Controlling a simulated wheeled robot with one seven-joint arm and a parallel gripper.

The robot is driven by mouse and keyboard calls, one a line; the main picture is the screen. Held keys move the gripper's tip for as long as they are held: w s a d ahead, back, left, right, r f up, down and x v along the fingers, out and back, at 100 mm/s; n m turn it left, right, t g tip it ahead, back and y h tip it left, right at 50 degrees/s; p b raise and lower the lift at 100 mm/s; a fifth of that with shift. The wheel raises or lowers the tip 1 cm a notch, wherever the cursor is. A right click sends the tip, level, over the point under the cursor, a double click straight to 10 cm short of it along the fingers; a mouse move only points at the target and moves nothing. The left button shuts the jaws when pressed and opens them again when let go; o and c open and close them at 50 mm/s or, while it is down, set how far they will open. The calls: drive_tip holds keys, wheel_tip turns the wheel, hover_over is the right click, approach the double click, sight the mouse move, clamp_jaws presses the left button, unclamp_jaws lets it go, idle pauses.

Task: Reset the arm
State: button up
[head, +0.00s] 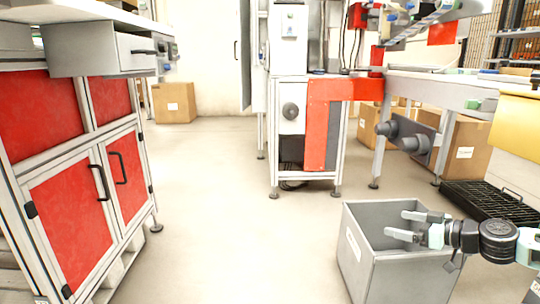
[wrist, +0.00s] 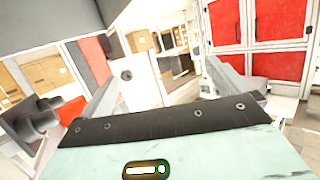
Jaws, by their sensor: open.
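My gripper (head: 398,223) is at the lower right of the head view, at the end of my arm, which comes in from the right edge. Its two pale fingers point left and are apart, with nothing between them. It overlaps the opening of a grey open-topped bin (head: 412,280) in the picture; I cannot tell how high above the bin it is. In the wrist view the fingers (wrist: 160,80) spread to either side of an empty gap, with red cabinet doors and shelves far behind.
A red-doored cabinet (head: 70,215) with a drawer (head: 105,52) stands on the left. A workbench frame with a red panel (head: 317,125) stands at the back. A black grated crate (head: 490,203) lies at the right. Cardboard boxes (head: 174,103) sit behind. The middle floor is clear.

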drive_tip(key=s+a+n+g+p, duration=0.2)
drive_tip(key=s+a+g, duration=0.3)
drive_tip(key=a, duration=0.6)
drive_tip(key=s+a+r+g+h+p, duration=0.2)
drive_tip(key=s+a+g, duration=0.15)
drive_tip(key=s, duration=0.25)
drive_tip(key=s+a+r+n+g+h+p, duration=0.1)
drive_tip(key=s+a+r+g+h+p, duration=0.2)
drive_tip(key=s, duration=0.4)
drive_tip(key=s+a+r+g+h+p, duration=0.1)
drive_tip(key=s+a+p, duration=0.1)
drive_tip(key=s+a, duration=0.35)
drive_tip(key=s+r+m+t+h+p, duration=0.2)
drive_tip(key=s+r+m+h+p, duration=0.3)
drive_tip(key=s+r, duration=1.15)
wheel_tip(320, 180, up, 38)
drive_tip(key=w+n+y+p, duration=0.1)
drive_tip(key=w+p, duration=0.1)
drive_tip(key=p, duration=3.6)
drive_tip(key=shift+d+r+n+p, duration=0.2)
drive_tip(key=shift+d+n+p, duration=0.1)
drive_tip(key=shift+d, duration=0.15)
